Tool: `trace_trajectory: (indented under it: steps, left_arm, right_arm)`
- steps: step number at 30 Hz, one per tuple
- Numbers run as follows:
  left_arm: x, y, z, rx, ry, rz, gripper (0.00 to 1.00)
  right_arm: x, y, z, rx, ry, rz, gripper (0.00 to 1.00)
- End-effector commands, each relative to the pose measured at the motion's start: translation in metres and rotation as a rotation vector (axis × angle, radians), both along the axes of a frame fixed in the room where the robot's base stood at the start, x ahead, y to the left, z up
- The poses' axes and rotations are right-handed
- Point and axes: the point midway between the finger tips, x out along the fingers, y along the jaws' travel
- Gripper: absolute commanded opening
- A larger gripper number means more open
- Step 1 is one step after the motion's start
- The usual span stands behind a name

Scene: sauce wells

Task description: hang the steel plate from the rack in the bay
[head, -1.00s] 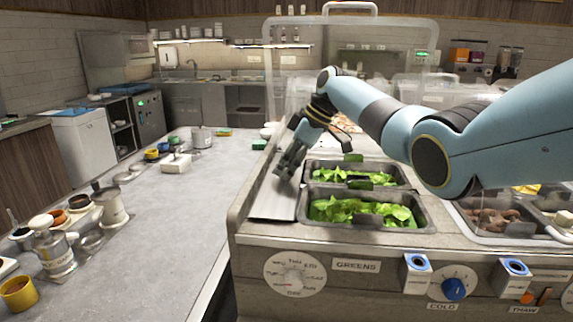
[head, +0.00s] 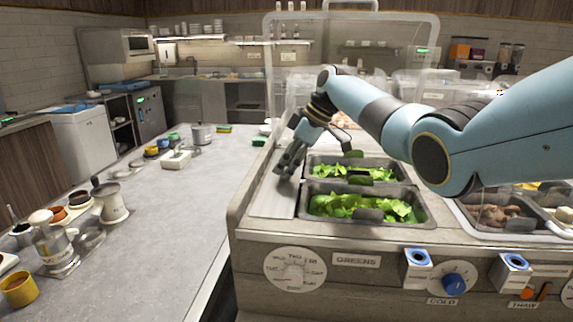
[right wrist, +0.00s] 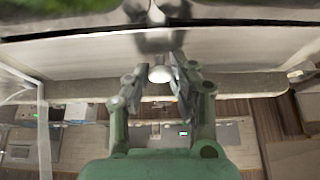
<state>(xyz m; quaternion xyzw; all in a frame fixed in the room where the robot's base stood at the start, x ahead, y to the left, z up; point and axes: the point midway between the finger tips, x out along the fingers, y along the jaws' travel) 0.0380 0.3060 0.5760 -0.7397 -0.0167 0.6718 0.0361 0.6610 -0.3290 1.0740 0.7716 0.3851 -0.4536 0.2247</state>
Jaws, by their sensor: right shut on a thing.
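The steel plate (head: 270,205) is a flat pale panel at the left end of the counter, beside the greens pans. In the right wrist view a wide pale metal surface (right wrist: 245,45) that appears to be the plate spans the top. My right gripper (head: 288,168) points down over the plate. In the right wrist view its fingers (right wrist: 160,82) stand on either side of a small white knob (right wrist: 160,73), and it is shut on the plate as far as I can tell. The exact contact is blurred. My left gripper is not in view. I cannot make out the rack.
Two greens pans (head: 428,222) sit just right of the plate. A clear guard (head: 270,80) rises behind. Dials and labels line the counter front. The grey table (head: 175,235) at left has jars and cups on its left side and free room at its middle.

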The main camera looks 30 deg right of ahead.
Motion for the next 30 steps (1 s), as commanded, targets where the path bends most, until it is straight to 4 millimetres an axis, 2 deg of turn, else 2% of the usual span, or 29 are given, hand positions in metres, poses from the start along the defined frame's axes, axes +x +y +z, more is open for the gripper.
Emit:
trace_trajectory:
  steps: [4,5,11,21,26,30]
  left_arm:
    - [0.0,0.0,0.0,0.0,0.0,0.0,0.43]
    - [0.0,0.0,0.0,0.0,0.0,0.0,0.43]
    - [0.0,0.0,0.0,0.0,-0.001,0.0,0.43]
    - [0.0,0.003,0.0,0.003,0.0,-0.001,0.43]
    - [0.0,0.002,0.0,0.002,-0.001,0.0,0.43]
    - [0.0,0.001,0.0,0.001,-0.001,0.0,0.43]
  right_arm:
    - [0.0,0.0,0.0,0.0,0.0,0.001,0.0]
    - [0.0,0.0,0.0,0.0,0.0,0.001,0.24]
    - [0.0,0.0,0.0,-0.001,0.001,0.0,0.5]
    - [-0.002,-0.003,0.003,-0.001,0.002,-0.001,0.5]
    - [-0.008,-0.013,0.026,-0.003,-0.004,0.0,0.5]
    - [-0.018,-0.026,0.054,-0.003,-0.001,-0.001,0.5]
